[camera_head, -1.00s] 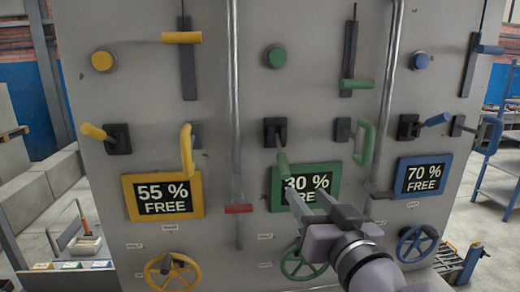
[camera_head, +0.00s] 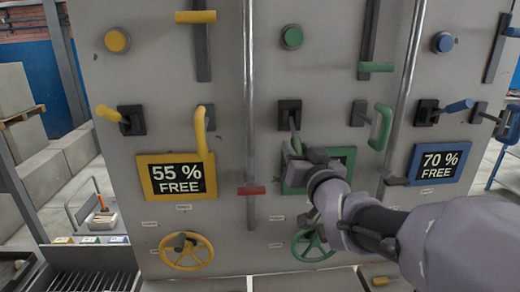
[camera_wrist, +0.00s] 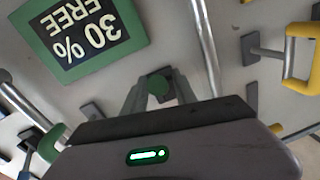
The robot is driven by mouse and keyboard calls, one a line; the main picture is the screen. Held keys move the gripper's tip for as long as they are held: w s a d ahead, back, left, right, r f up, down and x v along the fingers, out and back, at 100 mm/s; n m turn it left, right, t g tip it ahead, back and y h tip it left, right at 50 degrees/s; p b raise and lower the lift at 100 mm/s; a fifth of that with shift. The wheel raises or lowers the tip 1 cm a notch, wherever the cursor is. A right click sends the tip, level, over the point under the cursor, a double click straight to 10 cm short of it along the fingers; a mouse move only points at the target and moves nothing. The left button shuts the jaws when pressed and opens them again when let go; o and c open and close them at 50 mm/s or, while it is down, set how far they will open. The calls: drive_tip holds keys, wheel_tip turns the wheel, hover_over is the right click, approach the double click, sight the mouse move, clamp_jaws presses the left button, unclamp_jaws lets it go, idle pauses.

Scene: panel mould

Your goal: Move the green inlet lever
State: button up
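The green lever (camera_head: 294,121) sits on a dark square base in the middle column of the panel, above the green-framed display, and points outward and down. Its lower end is hidden behind my gripper (camera_head: 294,150) in the head view. In the wrist view the lever's round green end (camera_wrist: 158,86) shows between the two grey fingers of my gripper (camera_wrist: 161,88). The fingers stand on either side of it and look apart, with a narrow gap at the right finger. Whether either finger touches the lever cannot be told.
A green D-shaped handle (camera_head: 380,127) and a vertical metal pipe (camera_head: 403,95) stand right of the lever. The green-framed display (camera_wrist: 83,38) is close to my fingers. A green handwheel (camera_head: 313,244) is below.

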clamp_jaws()
idle(1.2)
